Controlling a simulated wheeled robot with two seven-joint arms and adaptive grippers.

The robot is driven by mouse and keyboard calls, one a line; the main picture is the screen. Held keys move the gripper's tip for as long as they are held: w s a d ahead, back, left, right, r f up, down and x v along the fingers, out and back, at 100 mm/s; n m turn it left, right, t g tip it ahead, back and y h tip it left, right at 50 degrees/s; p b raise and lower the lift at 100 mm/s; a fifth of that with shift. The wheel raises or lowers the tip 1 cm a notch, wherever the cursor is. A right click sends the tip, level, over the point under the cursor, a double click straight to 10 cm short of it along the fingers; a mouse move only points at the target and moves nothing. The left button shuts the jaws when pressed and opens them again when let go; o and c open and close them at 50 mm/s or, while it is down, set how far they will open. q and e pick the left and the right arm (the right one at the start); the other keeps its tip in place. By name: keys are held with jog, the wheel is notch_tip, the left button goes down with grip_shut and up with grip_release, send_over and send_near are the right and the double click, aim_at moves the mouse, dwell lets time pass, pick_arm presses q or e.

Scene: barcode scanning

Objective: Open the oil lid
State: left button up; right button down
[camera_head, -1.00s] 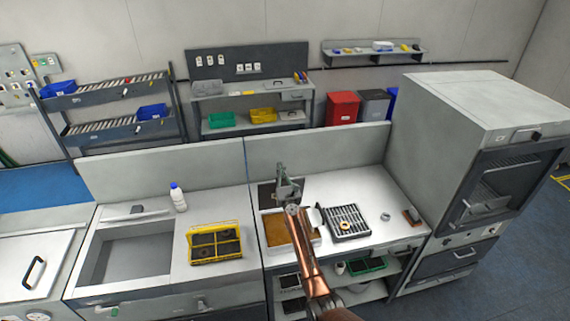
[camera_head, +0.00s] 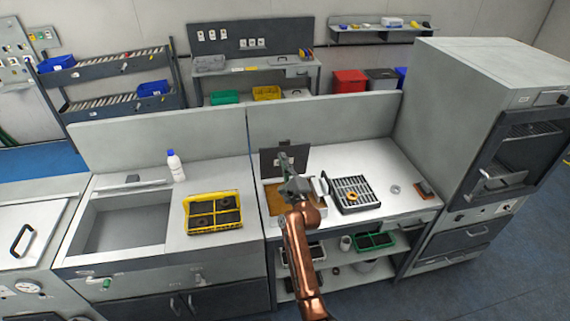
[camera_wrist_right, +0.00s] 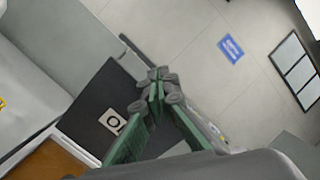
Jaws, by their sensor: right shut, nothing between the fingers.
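The oil lid (camera_head: 270,160) is a dark panel with a pale label, standing raised at the back of the oil basin. Brown oil (camera_head: 275,199) shows in the open basin in front of it. My right gripper (camera_head: 285,160) is in front of the lid in the head view, shut and empty. In the right wrist view its green fingers (camera_wrist_right: 155,82) meet at the tips, with the dark lid (camera_wrist_right: 100,108) behind and to the left. I cannot tell whether the fingers touch the lid. The gripper hides part of the lid and basin. My left gripper is not in view.
A tall grey oven (camera_head: 490,110) stands at the right. A back panel rises behind the counter.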

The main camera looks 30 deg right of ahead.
jog(key=s+f+n+g+h+b, duration=0.1)
jog(key=s+f+n+h+b, duration=0.1)
jog(key=s+f+n+b, duration=0.3)
pick_arm(q)
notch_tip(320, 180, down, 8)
jog(key=b, duration=0.1)
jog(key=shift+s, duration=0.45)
pick_arm(e)
send_near(285, 143)
jog(key=shift+m, duration=0.4)
jog(key=x, duration=0.6)
jog(key=shift+w+a+r, duration=0.1)
jog(key=shift+w+r, duration=0.1)
jog(key=shift+w, duration=0.25)
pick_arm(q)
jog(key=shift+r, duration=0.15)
pick_arm(e)
jog(key=shift+h, duration=0.3)
